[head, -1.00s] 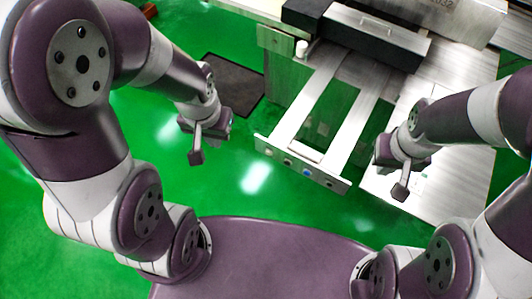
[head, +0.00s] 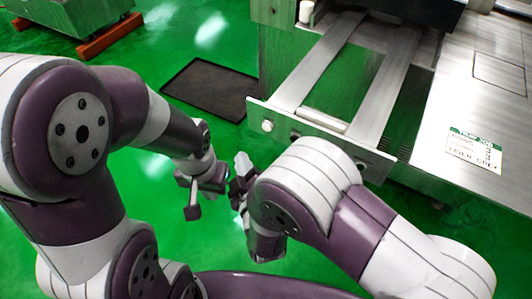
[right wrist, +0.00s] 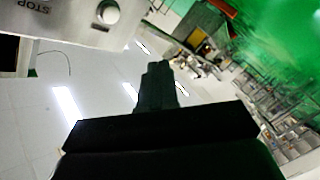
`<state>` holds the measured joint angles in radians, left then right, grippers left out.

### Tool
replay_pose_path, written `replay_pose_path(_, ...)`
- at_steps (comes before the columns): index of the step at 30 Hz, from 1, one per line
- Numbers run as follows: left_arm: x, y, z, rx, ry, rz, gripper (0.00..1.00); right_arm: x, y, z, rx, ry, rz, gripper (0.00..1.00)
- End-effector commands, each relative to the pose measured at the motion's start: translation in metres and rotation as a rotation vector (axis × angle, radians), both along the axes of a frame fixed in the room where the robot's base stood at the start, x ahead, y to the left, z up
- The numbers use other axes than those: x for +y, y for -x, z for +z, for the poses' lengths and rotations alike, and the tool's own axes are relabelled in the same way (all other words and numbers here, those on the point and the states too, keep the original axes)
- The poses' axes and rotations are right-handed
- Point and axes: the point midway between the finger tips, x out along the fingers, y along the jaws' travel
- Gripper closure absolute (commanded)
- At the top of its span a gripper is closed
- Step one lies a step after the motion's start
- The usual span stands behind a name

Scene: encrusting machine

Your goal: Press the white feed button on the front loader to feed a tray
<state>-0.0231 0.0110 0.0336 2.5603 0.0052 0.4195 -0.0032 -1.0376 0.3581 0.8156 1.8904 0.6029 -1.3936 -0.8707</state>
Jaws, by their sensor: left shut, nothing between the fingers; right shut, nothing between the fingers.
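The front loader's front plate (head: 375,163) faces me in the head view. A round white button (head: 267,126) sits at its left end. In the right wrist view a white button (right wrist: 108,12) is at the top left on a metal plate, beside upside-down "STOP" lettering. My right gripper (head: 242,163) is shut and empty, below and left of the white button and apart from it. Its dark fingers (right wrist: 155,80) show together in the wrist view. My left gripper (head: 192,211) is shut and empty, further left over the floor. My right arm hides part of the plate's lower edge.
Two rails (head: 385,85) run back from the plate to the machine. A metal table (head: 445,185) with a label stands at the right. A dark mat (head: 210,88) lies on the green floor, and orange-footed equipment (head: 108,36) stands at the upper left.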

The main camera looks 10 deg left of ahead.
Motion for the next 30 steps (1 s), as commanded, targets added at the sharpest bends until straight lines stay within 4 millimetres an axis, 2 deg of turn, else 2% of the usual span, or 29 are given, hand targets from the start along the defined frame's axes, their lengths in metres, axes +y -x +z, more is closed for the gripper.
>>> replay_pose_path(1,0.0,0.0,-0.011,-0.001,0.0,0.0,1.0,0.003,0.004,-0.009,-0.026,0.003,0.007,1.0)
replay_pose_path(14,0.0,0.0,-0.008,-0.002,0.0,0.0,1.0,0.004,0.005,-0.005,-0.051,0.008,0.01,1.0)
replay_pose_path(17,0.0,0.0,-0.01,-0.001,0.0,0.0,1.0,0.001,-0.003,-0.006,-0.051,0.007,0.009,1.0)
replay_pose_path(30,0.0,0.0,-0.017,-0.001,0.0,0.0,1.0,-0.02,-0.06,-0.006,-0.05,0.007,0.008,1.0)
